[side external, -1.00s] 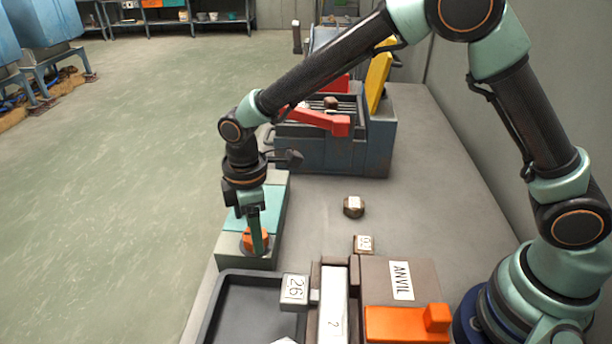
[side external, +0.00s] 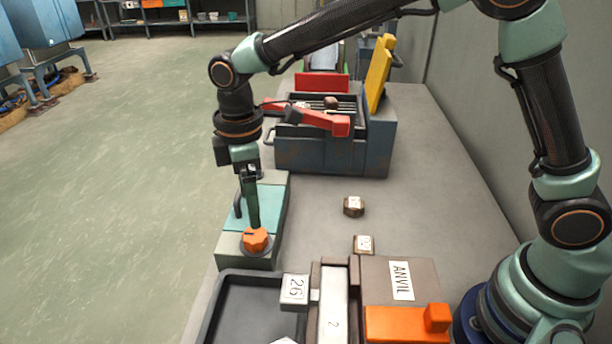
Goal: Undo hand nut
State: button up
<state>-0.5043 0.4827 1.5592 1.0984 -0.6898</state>
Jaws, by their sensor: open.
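The orange hand nut (side external: 256,240) sits on a dark round base at the near end of the teal and grey-green block (side external: 262,200). My gripper (side external: 253,222) points down just above and behind the nut, its fingers apart from it or barely clear; the exact gap is hard to tell. The gripper is open and holds nothing. The nut's top and front now show plainly. A dark curved handle (side external: 238,205) stands at the block's left side, partly beside my gripper.
A dark tray (side external: 235,300) and a block marked 26 (side external: 294,288) lie in front. The anvil (side external: 385,275) stands to the right. A blue-grey box with a red handle (side external: 335,150) stands behind.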

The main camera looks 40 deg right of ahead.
notch_tip(320, 180, up, 4)
jog(key=shift+r, duration=0.2)
jog(key=s+d+r+m+t, duration=0.1)
jog(key=s+d+r+m, duration=0.15)
jog(key=d, duration=0.35)
jog(key=s+d+r+m+t, duration=0.2)
jog(key=d+r+m, duration=0.2)
jog(key=d, duration=0.3)
jog(key=s+d+f+m+t, duration=0.1)
jog(key=s+d+m+t, duration=0.1)
jog(key=s+d+m, duration=0.5)
jog(key=shift+s+d+t, duration=0.2)
jog(key=shift+d+t, duration=0.1)
jog(key=shift+d, duration=0.85)
